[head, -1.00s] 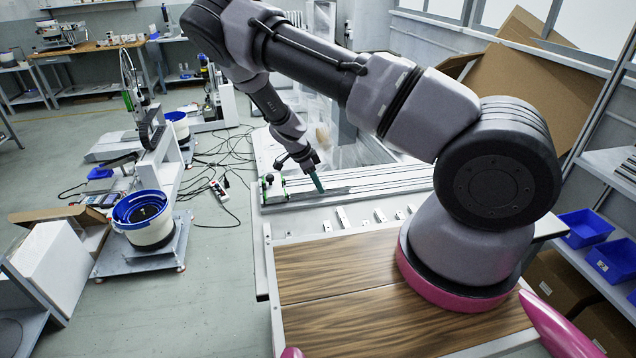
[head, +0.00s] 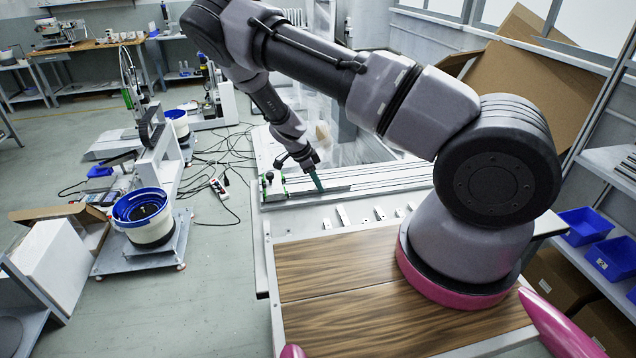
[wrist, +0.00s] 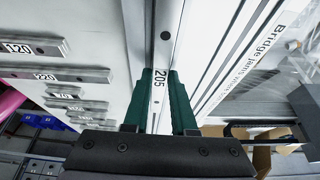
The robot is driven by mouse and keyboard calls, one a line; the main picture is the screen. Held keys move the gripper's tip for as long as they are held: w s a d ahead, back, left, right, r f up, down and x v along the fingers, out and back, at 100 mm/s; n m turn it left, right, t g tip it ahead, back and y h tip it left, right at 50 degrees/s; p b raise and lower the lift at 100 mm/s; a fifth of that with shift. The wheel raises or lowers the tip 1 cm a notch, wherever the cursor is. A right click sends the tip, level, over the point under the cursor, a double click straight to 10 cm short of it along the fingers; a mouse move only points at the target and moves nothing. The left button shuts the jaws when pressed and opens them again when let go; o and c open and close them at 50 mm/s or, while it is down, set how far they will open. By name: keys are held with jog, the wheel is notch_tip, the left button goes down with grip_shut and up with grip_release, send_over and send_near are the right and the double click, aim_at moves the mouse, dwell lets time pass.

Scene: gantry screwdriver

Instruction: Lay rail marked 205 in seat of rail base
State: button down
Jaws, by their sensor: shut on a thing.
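The rail marked 205 (wrist: 164,45) is a narrow grey metal strip with dark holes. It runs lengthwise between the green fingers of my gripper (wrist: 160,78), which are shut on it near its printed label. In the head view my gripper (head: 318,184) points down at the left part of the long rail base (head: 385,181). The rail lies parallel to the base's long grooves, at or just above its surface. I cannot tell whether it touches the seat floor. The fingers hide part of the seat.
Other marked rails, such as 120 (wrist: 35,47) and 220 (wrist: 55,75), lie on the pale tabletop beside the base. A green-and-black clamp fixture (head: 272,186) stands at the base's left end. Wooden boards (head: 340,260) cover the near table.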

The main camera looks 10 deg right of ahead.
jog(key=shift+f, duration=0.2)
jog(key=c, duration=0.6)
grip_release()
jog(key=shift+c, duration=0.2)
jog(key=shift+r, duration=0.1)
jog(key=v, duration=1)
jog(key=shift+a+r, duration=0.2)
jog(key=shift+r, duration=0.05)
notch_tip(320, 180, up, 7)
